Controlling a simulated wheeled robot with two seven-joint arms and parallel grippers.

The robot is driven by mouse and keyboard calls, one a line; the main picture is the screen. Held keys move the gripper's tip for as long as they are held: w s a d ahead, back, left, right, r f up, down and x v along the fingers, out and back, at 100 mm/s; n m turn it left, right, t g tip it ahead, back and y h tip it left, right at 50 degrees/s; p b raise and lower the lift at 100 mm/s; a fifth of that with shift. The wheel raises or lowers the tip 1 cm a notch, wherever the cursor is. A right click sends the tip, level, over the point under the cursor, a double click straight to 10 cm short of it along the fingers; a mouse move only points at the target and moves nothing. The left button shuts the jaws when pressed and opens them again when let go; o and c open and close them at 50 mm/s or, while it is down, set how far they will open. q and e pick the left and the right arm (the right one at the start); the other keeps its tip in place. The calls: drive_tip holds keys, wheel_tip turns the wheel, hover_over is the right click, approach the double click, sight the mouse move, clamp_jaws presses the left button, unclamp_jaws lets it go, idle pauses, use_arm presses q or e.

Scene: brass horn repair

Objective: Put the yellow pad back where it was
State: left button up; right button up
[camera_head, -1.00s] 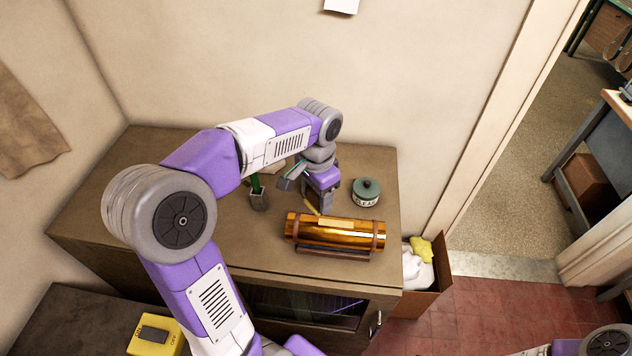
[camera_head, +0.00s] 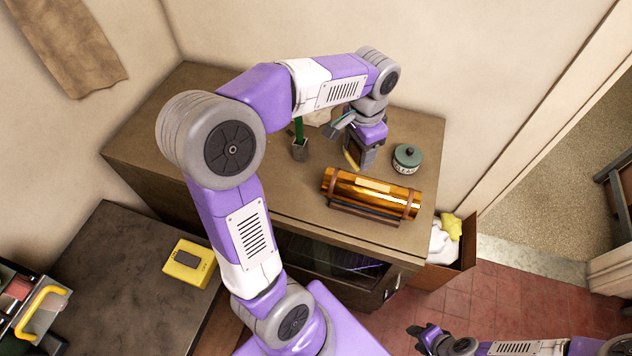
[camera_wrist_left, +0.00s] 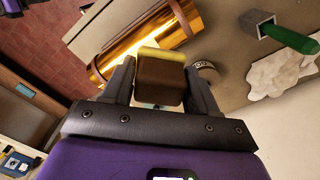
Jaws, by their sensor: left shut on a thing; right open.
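My left gripper (camera_head: 358,160) is shut on the yellow pad. In the left wrist view, the pad (camera_wrist_left: 161,56) has a yellow strip along one edge and a brown face, between the two fingers (camera_wrist_left: 160,85). In the head view a sliver of the pad (camera_head: 351,161) shows beside the fingers. The gripper is over the cabinet top, just behind the brass cylinder; whether the pad touches the top cannot be told. My right gripper (camera_head: 428,338) is low at the bottom of the head view, open and empty, in front of the red floor.
A brass cylinder (camera_head: 350,187) lies in a cradle on the cabinet top (camera_head: 150,130). A green lidded jar (camera_head: 407,158) stands right of the gripper, a small grey holder (camera_head: 299,150) with a green handle left of it. An open box (camera_head: 448,272) with cloths stands right of the cabinet.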

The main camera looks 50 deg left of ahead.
use_arm(q)
drive_tip(key=s+a+f+n, duration=0.8)
drive_tip(key=s+a, duration=0.3)
drive_tip(key=a, duration=0.2)
drive_tip(key=shift+n, duration=0.5)
drive_tip(key=f, duration=0.4)
drive_tip(key=s+a+f, duration=0.1)
drive_tip(key=f, duration=0.1)
drive_tip(key=shift+f+b, duration=0.2)
drive_tip(key=shift+b, duration=0.2)
wheel_tip(320, 180, down, 3)
drive_tip(key=shift+s+d+f, duration=0.1)
drive_tip(key=shift+f, duration=0.45)
